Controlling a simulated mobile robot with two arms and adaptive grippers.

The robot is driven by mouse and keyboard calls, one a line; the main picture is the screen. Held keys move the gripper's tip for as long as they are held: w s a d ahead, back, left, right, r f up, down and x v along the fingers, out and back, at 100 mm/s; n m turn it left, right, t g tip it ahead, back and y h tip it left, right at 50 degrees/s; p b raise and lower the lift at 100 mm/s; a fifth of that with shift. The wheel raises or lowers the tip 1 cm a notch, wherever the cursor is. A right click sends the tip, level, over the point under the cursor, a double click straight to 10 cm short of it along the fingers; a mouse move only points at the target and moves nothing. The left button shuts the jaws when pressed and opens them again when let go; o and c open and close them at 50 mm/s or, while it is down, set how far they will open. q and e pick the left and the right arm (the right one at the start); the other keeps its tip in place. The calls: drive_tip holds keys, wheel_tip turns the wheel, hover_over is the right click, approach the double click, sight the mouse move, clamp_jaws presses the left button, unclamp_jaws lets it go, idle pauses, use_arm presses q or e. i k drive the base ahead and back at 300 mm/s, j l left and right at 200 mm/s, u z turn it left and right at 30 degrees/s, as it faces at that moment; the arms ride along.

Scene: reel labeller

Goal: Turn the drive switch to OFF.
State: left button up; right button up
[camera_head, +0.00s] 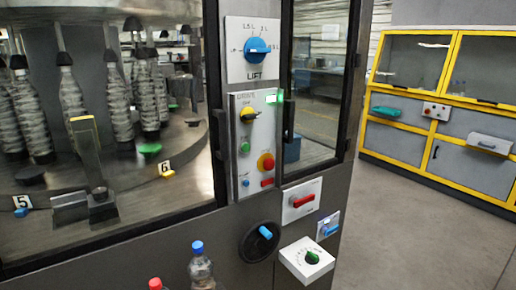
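None of the labels near the switches can be read with certainty as "drive", so I cannot tell for sure which one is the drive switch. A grey control panel (257,150) on the machine's post carries a yellow-and-black rotary switch (247,114) near its top, with a lit green lamp (271,98) beside it. A red-handled switch (303,201) sits on a white plate below. Neither of my grippers is in view.
Lower down are a green knob (313,258) on a protruding white box, a small blue switch (328,229) and a blue-handled round dial (265,233). A blue-capped bottle (201,268) stands in front. Yellow-framed cabinets (440,90) stand at right; the floor (420,235) before them is clear.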

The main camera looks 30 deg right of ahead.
sight(247, 115)
drive_tip(key=j+z, duration=0.1)
drive_tip(key=z, duration=0.65)
